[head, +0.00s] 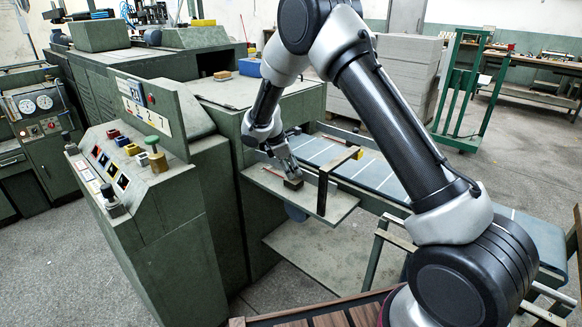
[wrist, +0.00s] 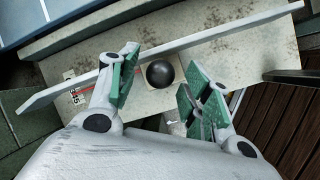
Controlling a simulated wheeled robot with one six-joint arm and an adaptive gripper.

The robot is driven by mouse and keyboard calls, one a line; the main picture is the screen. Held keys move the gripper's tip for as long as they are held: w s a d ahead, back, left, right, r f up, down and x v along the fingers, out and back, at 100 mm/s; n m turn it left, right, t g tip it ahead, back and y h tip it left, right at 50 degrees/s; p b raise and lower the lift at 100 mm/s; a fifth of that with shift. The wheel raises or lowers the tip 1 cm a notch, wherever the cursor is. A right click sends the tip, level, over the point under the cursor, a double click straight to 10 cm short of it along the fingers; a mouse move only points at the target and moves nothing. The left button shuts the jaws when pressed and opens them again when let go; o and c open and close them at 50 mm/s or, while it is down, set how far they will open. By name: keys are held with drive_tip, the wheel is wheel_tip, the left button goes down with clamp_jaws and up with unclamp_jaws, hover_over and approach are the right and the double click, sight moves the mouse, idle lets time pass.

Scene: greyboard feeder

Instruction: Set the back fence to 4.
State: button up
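In the wrist view a long pale bar (wrist: 215,38), which looks like the back fence, lies slantwise across a grey plate (wrist: 105,45). A round black knob (wrist: 160,74) sits beside the bar. A small scale (wrist: 72,98) with red marks and digits that look like 3, 4, 5 shows at the left, partly behind my finger and the bar; the exact setting cannot be read. My gripper (wrist: 160,80) is open, its green pads on either side of the knob with gaps showing. In the head view my gripper (head: 284,158) is low over the side shelf (head: 335,203).
The blue feed belt (head: 370,172) runs behind. A green console with buttons (head: 135,165) stands left. A grey board stack (head: 405,65) is behind.

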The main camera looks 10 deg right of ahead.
drive_tip(key=v, duration=1.2)
